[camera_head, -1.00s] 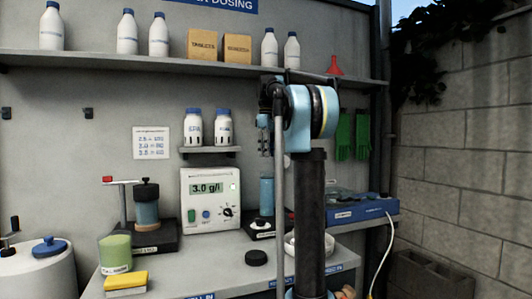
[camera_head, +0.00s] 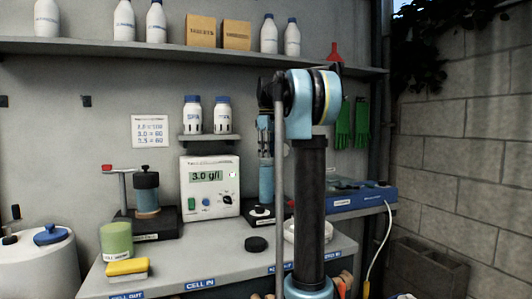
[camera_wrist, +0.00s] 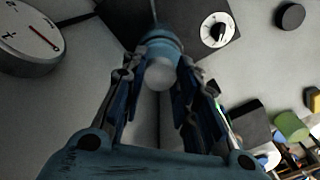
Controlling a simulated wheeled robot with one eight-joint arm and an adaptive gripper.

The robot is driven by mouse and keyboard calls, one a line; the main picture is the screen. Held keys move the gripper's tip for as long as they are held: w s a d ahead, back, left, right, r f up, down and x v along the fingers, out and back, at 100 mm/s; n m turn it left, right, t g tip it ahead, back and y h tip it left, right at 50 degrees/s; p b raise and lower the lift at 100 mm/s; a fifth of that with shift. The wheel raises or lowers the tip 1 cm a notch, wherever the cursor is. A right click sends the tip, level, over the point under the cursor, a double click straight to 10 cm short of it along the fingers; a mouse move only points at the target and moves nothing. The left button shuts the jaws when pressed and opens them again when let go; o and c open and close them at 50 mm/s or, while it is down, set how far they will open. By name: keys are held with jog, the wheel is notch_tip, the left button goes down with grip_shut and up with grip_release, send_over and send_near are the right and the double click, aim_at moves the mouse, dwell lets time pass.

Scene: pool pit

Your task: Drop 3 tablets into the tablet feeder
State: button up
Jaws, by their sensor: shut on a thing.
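My gripper (camera_head: 265,135) points down above a blue clear cylinder (camera_head: 266,183), which stands on a black base with a dial (camera_head: 262,215); I take the cylinder to be the tablet feeder. In the wrist view, my gripper (camera_wrist: 160,80) has its fingers on either side of a small round white thing, probably a tablet (camera_wrist: 158,77). The blue cylinder (camera_wrist: 160,44) lies just beyond the fingertips. I cannot tell whether the white thing touches it. A white dish (camera_head: 292,231) on the bench is partly hidden behind my arm; its contents are not visible.
The meter (camera_head: 210,187) reads 3.0 g/l. A black puck (camera_head: 257,244) lies on the bench. The green cup (camera_head: 116,239), yellow sponge (camera_head: 127,267) and a second black-based device (camera_head: 147,205) stand at left. A blue case (camera_head: 350,199) is at right. The front middle bench is clear.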

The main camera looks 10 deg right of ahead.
dwell(0.3)
jog(key=o, duration=0.9)
jog(key=shift+o, duration=0.2)
jog(key=shift+r, duration=0.1)
